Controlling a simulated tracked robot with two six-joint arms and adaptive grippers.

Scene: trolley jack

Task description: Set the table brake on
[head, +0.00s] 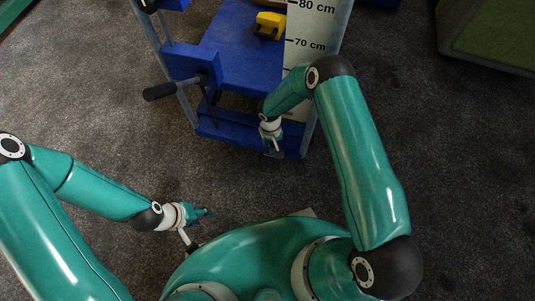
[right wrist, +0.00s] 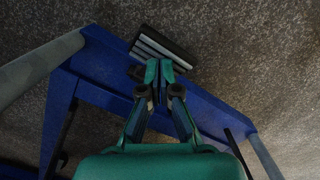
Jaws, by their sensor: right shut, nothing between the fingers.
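The blue lift table (head: 230,60) stands ahead of me, its low crossbar (head: 225,133) nearest me. In the right wrist view a black pedal with grey ridges (right wrist: 163,42) sticks out from the blue bar (right wrist: 205,105); I take it for the table brake. My right gripper (head: 276,148) is at the crossbar's right part. In the right wrist view its fingers (right wrist: 159,68) are shut and empty, their tips at the pedal's near edge; I cannot tell whether they touch. My left gripper (head: 207,212) hangs over the floor at lower left; its jaw state is unclear.
A black-gripped crank handle (head: 160,91) juts left from the table. A yellow object (head: 270,25) lies on the blue surface beside a white height scale (head: 308,35). A green-topped block (head: 495,40) stands at upper right. Grey carpet (head: 90,110) is clear to the left.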

